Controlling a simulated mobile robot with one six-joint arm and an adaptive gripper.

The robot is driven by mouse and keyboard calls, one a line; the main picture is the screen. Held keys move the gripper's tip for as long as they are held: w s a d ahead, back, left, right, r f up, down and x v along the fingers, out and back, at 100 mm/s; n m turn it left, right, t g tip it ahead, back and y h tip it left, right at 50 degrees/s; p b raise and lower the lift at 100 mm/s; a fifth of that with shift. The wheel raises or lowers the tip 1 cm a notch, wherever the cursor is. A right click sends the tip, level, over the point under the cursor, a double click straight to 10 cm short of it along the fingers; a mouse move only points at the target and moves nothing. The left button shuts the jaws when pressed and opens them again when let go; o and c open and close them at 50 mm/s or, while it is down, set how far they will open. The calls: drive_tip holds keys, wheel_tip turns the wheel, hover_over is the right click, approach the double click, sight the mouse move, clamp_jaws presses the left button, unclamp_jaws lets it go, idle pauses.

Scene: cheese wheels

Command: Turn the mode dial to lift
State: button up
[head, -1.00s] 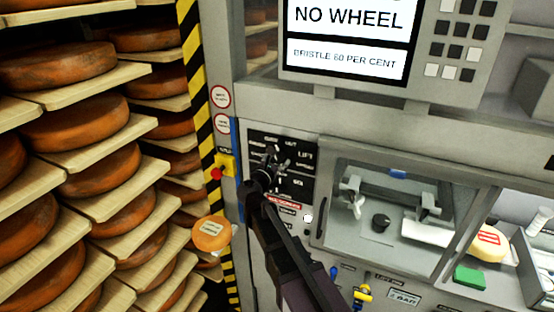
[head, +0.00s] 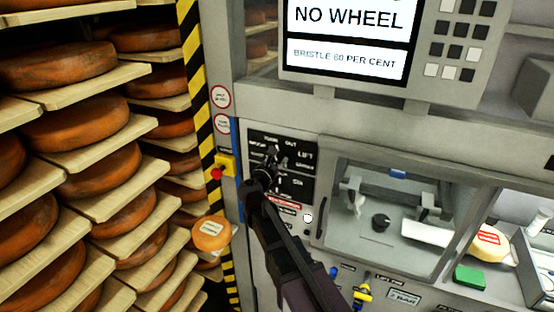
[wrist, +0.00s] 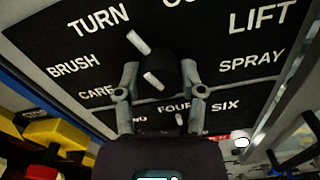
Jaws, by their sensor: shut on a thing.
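The mode dial (wrist: 162,66) is a black knob with white marks, on a black panel (wrist: 62,42) lettered TURN, LIFT, BRUSH, SPRAY and more. The white marks slant to the upper left, roughly toward TURN; LIFT is at the upper right. My gripper (wrist: 164,78) is shut on the dial, one grey finger on each side of it. In the head view my gripper (head: 268,160) is at the left part of the panel (head: 300,187) and hides most of the dial.
A yellow box with a red button (head: 217,173) is close left of the panel. A glazed bay (head: 385,215) is to the right, below a screen (head: 345,40) reading NO WHEEL. Racks of cheese wheels (head: 65,130) fill the left.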

drive_tip(key=shift+m, duration=0.3)
drive_tip(key=m, duration=0.3)
drive_tip(key=shift+m, duration=0.4)
drive_tip(key=m, duration=0.9)
drive_tip(key=shift+m, duration=2)
drive_tip(key=o, duration=1.1)
drive_tip(key=shift+o, duration=0.2)
